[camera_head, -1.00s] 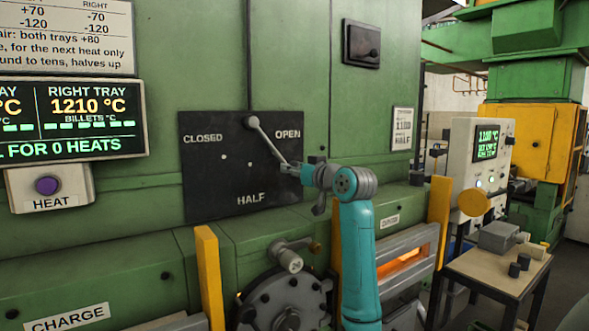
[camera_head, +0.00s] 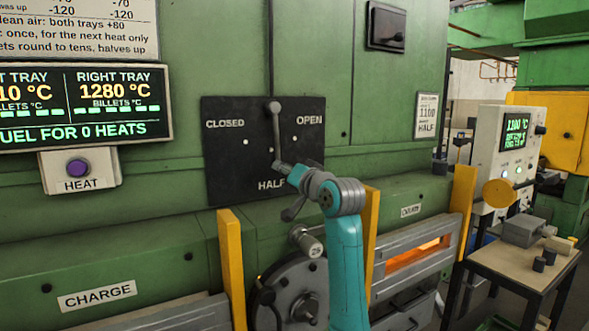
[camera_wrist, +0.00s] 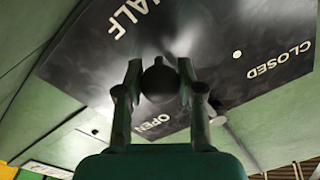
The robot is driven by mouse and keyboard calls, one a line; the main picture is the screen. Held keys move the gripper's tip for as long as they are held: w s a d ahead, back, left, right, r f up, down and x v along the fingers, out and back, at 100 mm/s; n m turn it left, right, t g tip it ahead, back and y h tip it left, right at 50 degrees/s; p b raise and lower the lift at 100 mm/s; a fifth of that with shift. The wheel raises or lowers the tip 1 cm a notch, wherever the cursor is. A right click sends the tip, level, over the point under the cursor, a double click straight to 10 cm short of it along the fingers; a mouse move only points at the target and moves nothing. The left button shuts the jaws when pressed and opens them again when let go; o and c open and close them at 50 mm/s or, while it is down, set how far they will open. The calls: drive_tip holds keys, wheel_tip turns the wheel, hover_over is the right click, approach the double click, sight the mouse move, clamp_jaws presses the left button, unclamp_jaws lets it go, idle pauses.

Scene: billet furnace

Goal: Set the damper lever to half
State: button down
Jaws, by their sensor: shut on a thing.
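The damper lever (camera_head: 276,132) is a grey rod with a round pivot at its top, on a black plate (camera_head: 225,160) marked CLOSED, OPEN and HALF. The lever hangs almost straight down, its lower end by the HALF label (camera_head: 270,185). My gripper (camera_head: 280,167) is at the lever's lower end, shut on it. In the wrist view the dark round lever end (camera_wrist: 160,80) sits between the two fingers of my gripper (camera_wrist: 160,72). My gripper hides the lever's tip and part of the HALF label in the head view.
The display (camera_head: 90,103) reads RIGHT TRAY 1280 °C, above the purple HEAT button (camera_head: 78,168). Yellow posts (camera_head: 232,270) and a round hatch (camera_head: 290,290) stand below the plate. A table (camera_head: 530,270) with small items is at the right.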

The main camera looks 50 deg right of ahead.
drive_tip(key=shift+w+a+m, duration=0.25)
drive_tip(key=shift+a+m, duration=0.15)
drive_tip(key=shift+a, duration=0.1)
drive_tip(key=c, duration=0.7)
unclamp_jaws()
drive_tip(key=v, duration=1.2)
drive_tip(key=shift+f, duration=0.15)
